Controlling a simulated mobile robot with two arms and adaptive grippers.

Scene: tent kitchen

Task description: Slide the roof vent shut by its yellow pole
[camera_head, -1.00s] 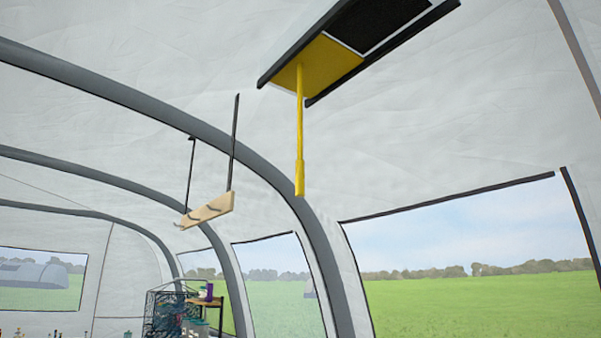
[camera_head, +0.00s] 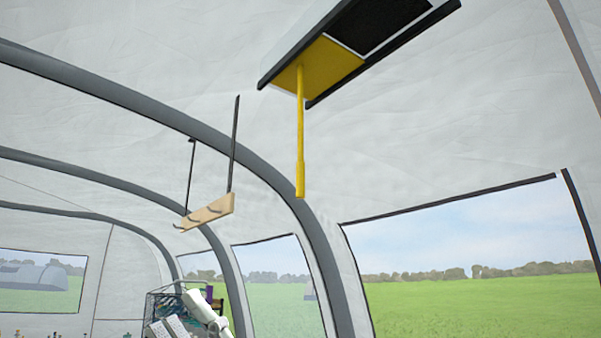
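The roof vent (camera_head: 383,22) is high in the tent roof at the top of the head view, a dark mesh opening between black rails. Its yellow sliding panel (camera_head: 318,66) sits at the near left end of the rails, with dark mesh uncovered beyond it. The yellow pole (camera_head: 300,135) hangs straight down from the panel, with a thicker grip (camera_head: 300,180) at its lower end.
A wooden rail with hooks (camera_head: 207,212) hangs on black straps left of the pole. A shelf unit (camera_head: 152,300) stands at the lower left, partly hidden by my arm. Grey roof beams curve behind. Space around the pole is clear.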

